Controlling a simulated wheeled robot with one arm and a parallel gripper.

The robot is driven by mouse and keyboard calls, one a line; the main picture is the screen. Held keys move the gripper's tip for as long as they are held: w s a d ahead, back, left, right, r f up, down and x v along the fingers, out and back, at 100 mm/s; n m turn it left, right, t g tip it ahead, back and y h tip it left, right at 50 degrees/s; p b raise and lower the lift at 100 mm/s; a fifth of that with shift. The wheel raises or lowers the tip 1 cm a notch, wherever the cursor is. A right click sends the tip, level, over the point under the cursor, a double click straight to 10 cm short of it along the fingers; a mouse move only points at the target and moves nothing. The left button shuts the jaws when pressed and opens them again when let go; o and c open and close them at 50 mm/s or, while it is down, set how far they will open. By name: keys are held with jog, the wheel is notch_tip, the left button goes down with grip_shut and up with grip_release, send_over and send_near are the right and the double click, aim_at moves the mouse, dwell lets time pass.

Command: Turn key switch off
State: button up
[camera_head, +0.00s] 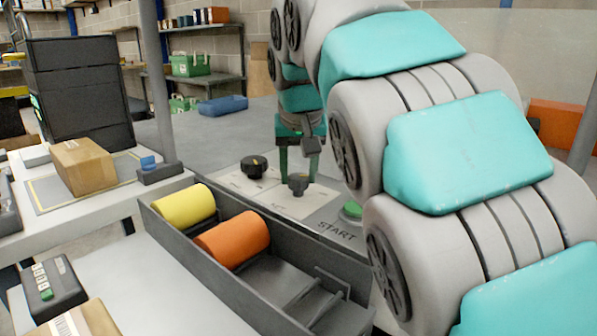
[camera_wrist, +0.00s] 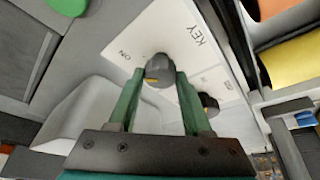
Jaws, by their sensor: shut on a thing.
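The key switch is a dark grey knob (camera_head: 298,184) on a pale labelled plate of the control panel, just below my fingertips in the head view. In the wrist view the knob (camera_wrist: 158,66) sits between my two green fingers, with a small yellow mark on it. The words KEY and ON are printed on the plate beside it. My gripper (camera_head: 298,172) points down over the panel and is shut on the knob; it also shows in the wrist view (camera_wrist: 158,80). Part of the knob's sides is hidden by the fingers.
A black rotary knob (camera_head: 254,166) stands left of the key switch. A green START button (camera_head: 352,210) is to its right. In front, a grey tray (camera_head: 172,237) holds a yellow roll (camera_head: 185,206) and an orange roll (camera_head: 233,237). A cardboard box (camera_head: 84,166) sits at left.

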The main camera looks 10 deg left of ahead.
grip_shut()
jog(key=shift+n, duration=0.5)
jog(key=shift+f+n+y+b, duration=0.1)
jog(key=shift+n+y+b, duration=0.4)
jog(key=shift+n+b, duration=0.4)
jog(key=n, duration=0.2)
jog(key=n+g+y+b, duration=0.1)
jog(key=n, duration=0.1)
jog(key=shift+w+d+n+g, duration=0.15)
jog(key=shift+n+g, duration=0.15)
jog(key=shift+n, duration=0.1)
jog(key=n+g, duration=0.1)
jog(key=n, duration=0.2)
jog(key=shift+r+y+p, duration=0.2)
jog(key=shift+y+p, duration=0.1)
jog(key=shift+y, duration=0.1)
jog(key=shift+w+d+n+g+y+p, duration=0.15)
jog(key=shift+n+g+p, duration=0.2)
jog(key=shift+n, duration=0.35)
jog(key=shift+s+a+n+g+y+p, duration=0.15)
jog(key=shift+n+p, duration=0.3)
jog(key=shift+n, duration=0.25)
jog(key=shift+w+d, duration=0.1)
